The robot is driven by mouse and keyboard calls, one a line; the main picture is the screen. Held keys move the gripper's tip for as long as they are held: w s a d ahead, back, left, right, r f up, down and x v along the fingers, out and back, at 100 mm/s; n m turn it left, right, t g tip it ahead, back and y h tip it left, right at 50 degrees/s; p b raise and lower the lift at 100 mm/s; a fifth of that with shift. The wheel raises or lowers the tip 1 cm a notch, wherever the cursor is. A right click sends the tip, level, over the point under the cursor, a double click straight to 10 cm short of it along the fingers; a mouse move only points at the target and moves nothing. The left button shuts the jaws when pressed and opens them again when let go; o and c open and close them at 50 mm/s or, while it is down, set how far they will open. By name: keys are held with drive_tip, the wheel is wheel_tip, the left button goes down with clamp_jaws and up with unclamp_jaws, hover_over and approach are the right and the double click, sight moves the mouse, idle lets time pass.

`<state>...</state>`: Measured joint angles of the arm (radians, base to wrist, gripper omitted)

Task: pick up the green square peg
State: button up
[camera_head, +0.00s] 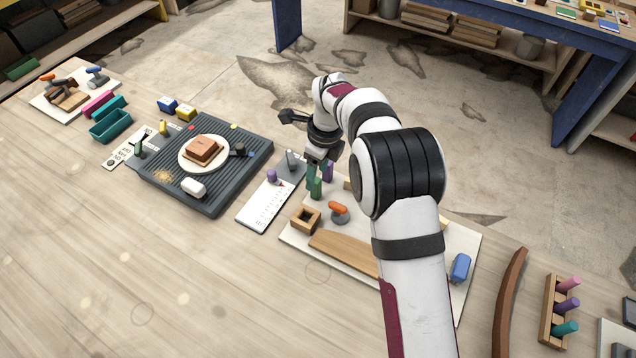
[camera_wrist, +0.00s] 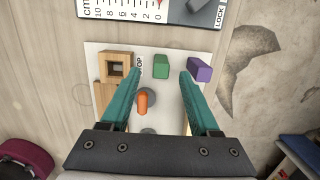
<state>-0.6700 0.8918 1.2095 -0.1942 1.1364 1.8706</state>
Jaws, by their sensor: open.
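The green square peg (camera_head: 317,189) stands upright on a pale board (camera_head: 296,238), and it shows in the wrist view (camera_wrist: 160,66) at upper middle. My gripper (camera_head: 314,172) is above the board, close to the peg. In the wrist view, my gripper's teal fingers (camera_wrist: 161,77) are open and spread, with nothing held. The green peg appears in line with the gap, just beyond the tips; I cannot tell the height between them. A purple peg (camera_wrist: 200,69) stands right of the green one, close to the right fingertip.
A wooden block with a square hole (camera_wrist: 116,65) is left of the green peg. A white ruler plate (camera_head: 262,205) lies beside the board. A dark tray with a plate (camera_head: 204,153) is farther left.

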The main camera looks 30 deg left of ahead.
sight(317, 180)
drive_tip(key=f, duration=0.6)
drive_tip(key=shift+a+f, duration=0.1)
drive_tip(key=shift+a, duration=0.15)
clamp_jaws()
